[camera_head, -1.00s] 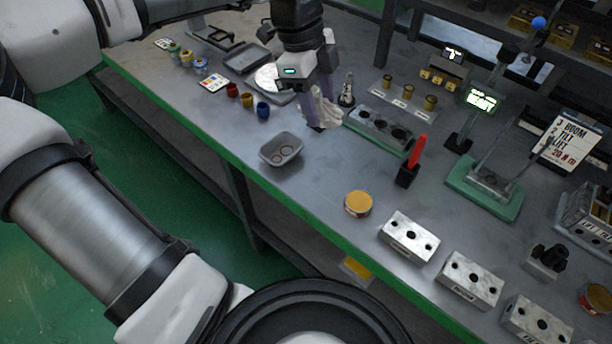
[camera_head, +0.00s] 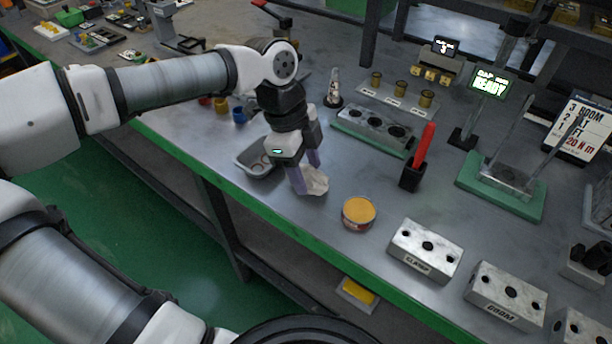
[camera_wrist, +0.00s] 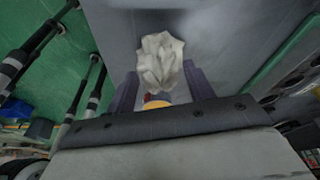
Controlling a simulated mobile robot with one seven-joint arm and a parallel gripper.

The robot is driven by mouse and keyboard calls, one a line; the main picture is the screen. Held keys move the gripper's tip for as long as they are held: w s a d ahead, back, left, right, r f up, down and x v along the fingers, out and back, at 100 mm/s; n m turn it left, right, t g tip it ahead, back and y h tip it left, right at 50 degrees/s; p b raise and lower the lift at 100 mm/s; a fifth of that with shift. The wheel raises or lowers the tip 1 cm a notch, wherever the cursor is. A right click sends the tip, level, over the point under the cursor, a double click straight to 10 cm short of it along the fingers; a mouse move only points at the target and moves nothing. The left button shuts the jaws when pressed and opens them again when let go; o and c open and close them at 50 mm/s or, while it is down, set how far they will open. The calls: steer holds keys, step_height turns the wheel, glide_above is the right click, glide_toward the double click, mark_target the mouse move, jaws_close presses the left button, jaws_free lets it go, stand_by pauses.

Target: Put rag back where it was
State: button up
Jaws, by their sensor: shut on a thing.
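The rag (camera_head: 313,181) is a crumpled off-white cloth. My gripper (camera_head: 308,180) is shut on it, with its purple fingers pointing down near the bench's front edge. In the wrist view the rag (camera_wrist: 160,60) bunches between and beyond the two fingertips (camera_wrist: 156,80). The rag hangs low over the bench, between the grey tray and the yellow-topped tin; I cannot tell whether it touches the surface.
A grey tray (camera_head: 256,160) stands just left of my gripper, partly hidden. A yellow-topped tin (camera_head: 358,213) stands close to the right. Metal valve blocks (camera_head: 424,249) line the front right. A red-handled tool (camera_head: 423,150) stands upright in a black holder behind.

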step_height(320, 180, down, 2)
steer(key=shift+w+f, duration=0.1)
steer(key=shift+w, duration=0.05)
steer(key=shift+r, duration=0.2)
steer(key=shift+f, duration=0.1)
steer(key=o, duration=0.4)
steer(key=shift+f+b, duration=0.15)
steer(key=shift+b, duration=0.2)
steer(key=o, duration=0.5)
steer(key=p+v, duration=0.8)
steer(key=v, duration=0.4)
steer(key=shift+r, duration=0.3)
steer(key=shift+d, duration=0.1)
